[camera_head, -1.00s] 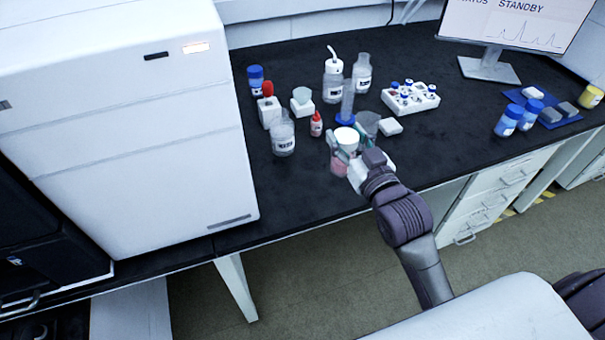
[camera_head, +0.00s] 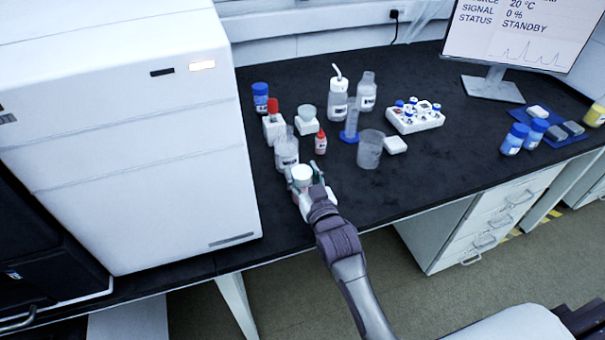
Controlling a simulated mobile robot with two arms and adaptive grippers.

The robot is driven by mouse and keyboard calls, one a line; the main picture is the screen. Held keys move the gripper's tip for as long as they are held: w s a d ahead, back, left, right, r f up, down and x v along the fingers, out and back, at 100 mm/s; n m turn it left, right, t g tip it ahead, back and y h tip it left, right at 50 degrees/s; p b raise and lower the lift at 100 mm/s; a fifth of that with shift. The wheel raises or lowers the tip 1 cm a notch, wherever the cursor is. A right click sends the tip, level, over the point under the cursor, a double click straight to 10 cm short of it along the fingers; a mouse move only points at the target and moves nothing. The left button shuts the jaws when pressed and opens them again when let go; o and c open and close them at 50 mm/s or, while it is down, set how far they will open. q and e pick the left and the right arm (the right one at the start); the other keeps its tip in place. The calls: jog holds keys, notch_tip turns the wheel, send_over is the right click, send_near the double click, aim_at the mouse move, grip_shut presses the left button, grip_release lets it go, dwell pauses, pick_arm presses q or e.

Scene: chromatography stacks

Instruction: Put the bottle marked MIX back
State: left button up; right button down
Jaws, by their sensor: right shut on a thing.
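My right gripper (camera_head: 304,176) is shut on a white-capped bottle (camera_head: 301,172) with a pinkish body, near the front edge of the bench. The gripper's fingers and wrist hide most of the bottle, and no label on it can be read, so I cannot tell whether it says MIX. A clear labelled glass bottle (camera_head: 286,153) stands just behind it, close to it or overlapping it in the picture. I cannot tell whether the held bottle touches the black bench top (camera_head: 415,165). My left gripper is not in view.
Behind stand a red dropper bottle (camera_head: 320,143), a blue-based cylinder (camera_head: 350,125), a beaker (camera_head: 370,150), a wash bottle (camera_head: 338,104) and a white vial rack (camera_head: 416,120). A large white instrument (camera_head: 130,150) borders the left.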

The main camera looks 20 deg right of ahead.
jog(key=shift+f, duration=0.1)
jog(key=shift+c, duration=2.2)
grip_release()
jog(key=shift+r, duration=0.2)
jog(key=s, duration=1.2)
jog(key=shift+d, duration=0.25)
jog(key=shift+f, duration=0.2)
